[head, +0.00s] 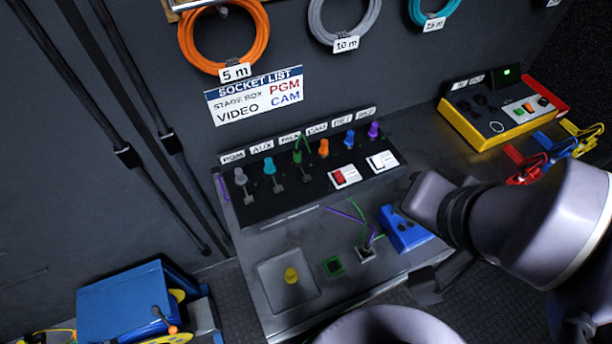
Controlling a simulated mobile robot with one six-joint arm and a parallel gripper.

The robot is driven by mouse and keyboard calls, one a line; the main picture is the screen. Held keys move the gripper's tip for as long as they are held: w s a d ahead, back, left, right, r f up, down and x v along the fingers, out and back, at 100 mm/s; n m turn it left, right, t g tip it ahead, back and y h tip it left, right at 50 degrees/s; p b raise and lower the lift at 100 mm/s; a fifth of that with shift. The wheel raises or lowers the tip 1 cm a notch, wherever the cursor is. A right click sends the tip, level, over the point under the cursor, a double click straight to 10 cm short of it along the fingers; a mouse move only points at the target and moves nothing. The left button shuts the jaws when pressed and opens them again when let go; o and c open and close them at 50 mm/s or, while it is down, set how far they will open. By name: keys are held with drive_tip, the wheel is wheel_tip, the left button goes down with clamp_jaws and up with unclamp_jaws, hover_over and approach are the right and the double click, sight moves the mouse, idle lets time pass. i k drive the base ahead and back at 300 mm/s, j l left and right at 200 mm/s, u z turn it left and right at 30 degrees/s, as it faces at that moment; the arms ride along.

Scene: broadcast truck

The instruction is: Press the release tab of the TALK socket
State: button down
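The socket panel (320,190) is a dark sloped box on the bench with a row of labelled sockets. The TALK label (290,138) is third from the left. A green plug (297,156) sits below it, with a thin green cable. A small grey tab (306,178) shows just below that plug. My arm comes in from the lower right and its wrist is to the right of the panel, apart from the TALK socket. My gripper's fingers cannot be made out clearly, so I cannot tell whether it is open or shut.
Grey, teal, orange, blue and purple plugs flank the green one. A blue box (403,230), purple and green cables and a shallow tray (288,282) lie in front. A yellow-red device (495,112) stands behind right.

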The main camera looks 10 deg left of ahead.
sight(307, 178)
drive_tip(key=k+j+z, duration=0.2)
drive_tip(key=j, duration=0.2)
drive_tip(key=k+j+z, duration=0.2)
drive_tip(key=j, duration=0.15)
drive_tip(key=k+j+z, duration=0.2)
drive_tip(key=j, duration=0.15)
drive_tip(key=i, duration=0.05)
